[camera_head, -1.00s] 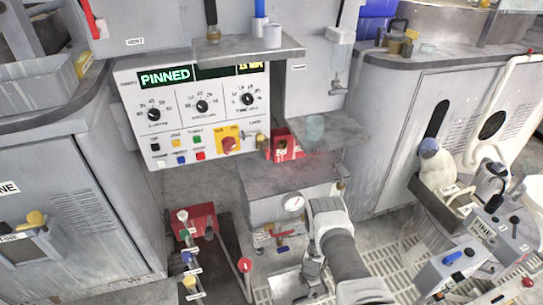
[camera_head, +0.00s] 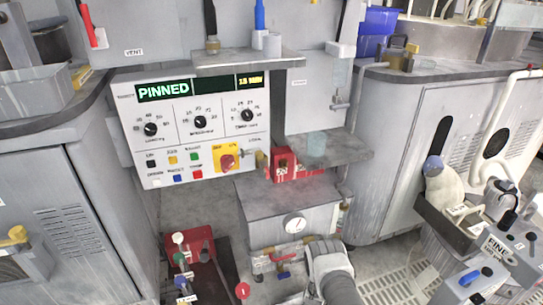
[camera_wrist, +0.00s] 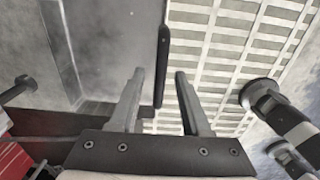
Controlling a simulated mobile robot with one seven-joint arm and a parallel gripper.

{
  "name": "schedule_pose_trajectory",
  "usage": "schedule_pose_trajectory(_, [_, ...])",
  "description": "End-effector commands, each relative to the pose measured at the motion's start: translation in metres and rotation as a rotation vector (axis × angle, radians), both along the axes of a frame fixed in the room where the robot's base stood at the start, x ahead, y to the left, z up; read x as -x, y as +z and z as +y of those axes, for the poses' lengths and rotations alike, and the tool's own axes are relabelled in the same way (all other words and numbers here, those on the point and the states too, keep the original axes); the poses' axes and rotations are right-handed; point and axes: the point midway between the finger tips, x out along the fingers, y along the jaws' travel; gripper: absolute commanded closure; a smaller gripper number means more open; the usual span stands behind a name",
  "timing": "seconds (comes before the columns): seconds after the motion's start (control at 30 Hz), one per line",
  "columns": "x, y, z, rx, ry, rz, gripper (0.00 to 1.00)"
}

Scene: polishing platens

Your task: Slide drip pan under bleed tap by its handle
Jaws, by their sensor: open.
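In the wrist view my gripper (camera_wrist: 158,95) is open, with its two fingers apart and nothing between them that they touch. A slim black upright bar (camera_wrist: 163,60), which looks like a handle, shows just beyond and between the fingertips. A grey metal surface (camera_wrist: 85,45) left of it may be the drip pan; I cannot tell for sure. In the head view, brass pipework with a small blue-handled tap (camera_head: 283,275), possibly the bleed tap, sits below a grey box with a round gauge (camera_head: 294,224). My arm covers the area right of it, and my gripper is out of sight there.
A red block with coloured knobs (camera_head: 190,262) stands on the floor left of the pipework. A slotted floor grate (camera_head: 395,285) lies to the right; it also shows in the wrist view (camera_wrist: 225,50). Cabinets flank both sides.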

Motion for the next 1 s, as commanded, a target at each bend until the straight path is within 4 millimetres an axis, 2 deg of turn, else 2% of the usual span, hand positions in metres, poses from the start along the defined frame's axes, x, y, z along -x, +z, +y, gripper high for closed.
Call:
schedule_pose_trajectory(0.03, [0.0, 0.0, 0.0, 0.0, 0.0, 0.0, 0.56])
schedule_pose_trajectory(0.2, [0.0, 0.0, 0.0, 0.0, 0.0, 0.0, 0.87])
schedule_pose_trajectory(0.3, [0.0, 0.0, 0.0, 0.0, 0.0, 0.0, 1.0])
schedule_pose_trajectory(0.63, [-0.003, 0.001, 0.001, -0.001, 0.0, -0.002, 1.0])
schedule_pose_trajectory(1.0, [-0.023, 0.0, 0.009, 0.0, 0.001, -0.003, 1.0])
